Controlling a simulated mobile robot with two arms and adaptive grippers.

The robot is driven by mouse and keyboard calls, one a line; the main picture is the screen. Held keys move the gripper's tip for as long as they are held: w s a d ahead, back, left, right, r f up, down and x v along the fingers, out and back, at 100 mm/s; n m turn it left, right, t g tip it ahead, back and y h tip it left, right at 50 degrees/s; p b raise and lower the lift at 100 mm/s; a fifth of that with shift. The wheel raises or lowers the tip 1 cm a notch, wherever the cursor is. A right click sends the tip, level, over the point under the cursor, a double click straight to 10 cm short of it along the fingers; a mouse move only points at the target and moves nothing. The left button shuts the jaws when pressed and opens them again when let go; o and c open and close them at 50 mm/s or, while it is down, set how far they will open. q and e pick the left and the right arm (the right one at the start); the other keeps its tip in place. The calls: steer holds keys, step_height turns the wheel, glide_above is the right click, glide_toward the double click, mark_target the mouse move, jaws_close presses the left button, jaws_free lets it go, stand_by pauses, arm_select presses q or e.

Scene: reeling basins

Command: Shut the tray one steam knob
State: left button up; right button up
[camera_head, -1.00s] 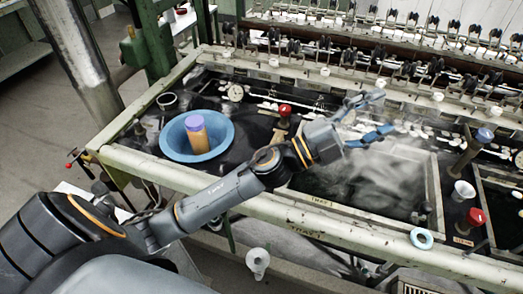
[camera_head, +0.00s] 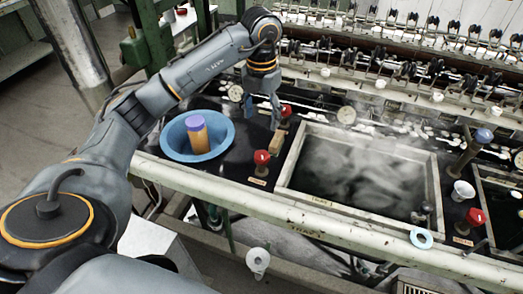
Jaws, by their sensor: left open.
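The tray one basin (camera_head: 310,200) is a square, steaming basin with a tray label on its front rim. Left of it, a red knob (camera_head: 262,157) stands on the dark deck with a small label in front. A second red knob (camera_head: 286,110) stands farther back, near the basin's back left corner. The labels are too small to read, so I cannot tell which knob is for steam. My left gripper (camera_head: 263,112) points down, open and empty, just left of the back red knob and behind the front one. It seems apart from both. My right gripper is out of view.
A blue bowl (camera_head: 228,136) holding an orange jar with a purple lid (camera_head: 197,136) sits left of the knobs. A small tan block (camera_head: 275,143) stands between them. Reeling machinery lines the back.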

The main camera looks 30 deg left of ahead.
mark_target(262, 155)
arm_select(q)
step_height(262, 155, down, 14)
steer(key=p, duration=0.3)
steer(key=shift+r, duration=0.2)
steer(key=shift+c, duration=0.5)
steer(key=c, duration=1.1)
